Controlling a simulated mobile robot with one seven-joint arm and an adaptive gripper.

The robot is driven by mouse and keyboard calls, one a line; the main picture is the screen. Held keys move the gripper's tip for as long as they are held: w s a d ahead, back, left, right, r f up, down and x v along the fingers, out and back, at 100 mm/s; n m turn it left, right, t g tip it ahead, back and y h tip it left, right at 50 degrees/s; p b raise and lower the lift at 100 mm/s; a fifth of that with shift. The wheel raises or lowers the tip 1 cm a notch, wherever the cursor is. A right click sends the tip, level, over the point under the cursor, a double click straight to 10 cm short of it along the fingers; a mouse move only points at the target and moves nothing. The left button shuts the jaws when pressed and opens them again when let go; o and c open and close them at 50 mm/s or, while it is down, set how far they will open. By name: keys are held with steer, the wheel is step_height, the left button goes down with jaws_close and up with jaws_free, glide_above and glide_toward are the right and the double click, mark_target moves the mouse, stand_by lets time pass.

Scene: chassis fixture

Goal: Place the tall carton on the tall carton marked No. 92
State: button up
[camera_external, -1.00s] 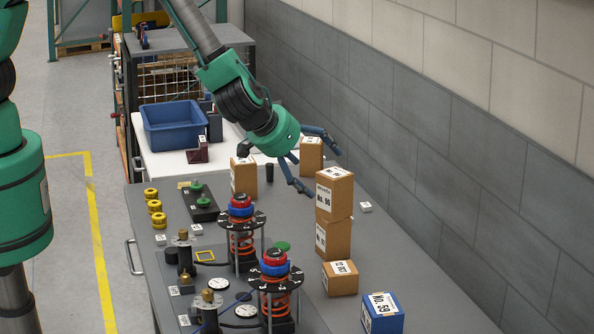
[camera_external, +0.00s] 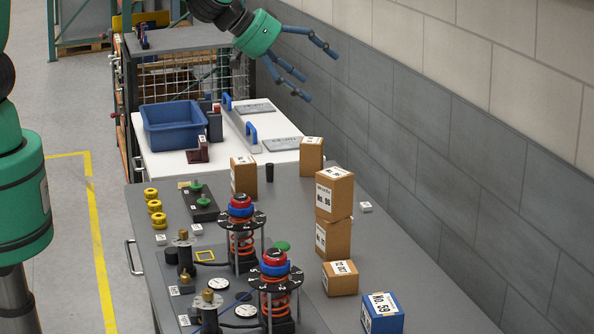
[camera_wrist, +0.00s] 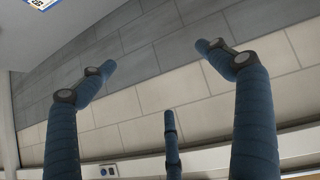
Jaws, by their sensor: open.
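A tall brown carton (camera_external: 333,199), its label reading like No. 96, stands upright on another tall brown carton (camera_external: 333,242) whose label is too small to read surely. Two more tall cartons, one at the left (camera_external: 243,178) and one farther back (camera_external: 311,157), stand upright on the grey bench; their numbers are unreadable. I cannot tell which carton is No. 92. My gripper (camera_external: 318,72) is open and empty, high above the bench's far end and apart from all cartons. Its spread blue fingers (camera_wrist: 160,75) show in the wrist view with only wall between them.
A low brown box (camera_external: 340,280) and a blue box marked No. 59 (camera_external: 383,316) sit near the stack. Spring fixtures (camera_external: 242,240) stand to its left. A blue bin (camera_external: 173,126) is on the white table behind. The tiled wall runs along the right.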

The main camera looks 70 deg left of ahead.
steer(key=s+a+r+m+g+h, duration=0.15)
steer(key=s+a+r, duration=0.25)
steer(key=s+r, duration=0.45)
steer(key=s+a+r+m+h, duration=0.2)
steer(key=s+a+r, duration=0.2)
steer(key=s+r, duration=0.5)
steer(key=s+a+g+y, duration=0.1)
steer(key=s+a, duration=0.4)
steer(key=s, duration=0.4)
steer(key=s+a+f+g+y, duration=0.1)
steer(key=s+a+y, duration=0.1)
steer(key=s+a, duration=0.4)
steer(key=s+a+f+g+y, duration=0.1)
steer(key=s+a, duration=0.5)
steer(key=s, duration=0.8)
steer(key=shift+s+n+y, duration=0.2)
steer(key=shift+n+y, duration=0.15)
steer(key=shift+f, duration=0.2)
step_height(320, 180, down, 20)
steer(key=b, duration=2)
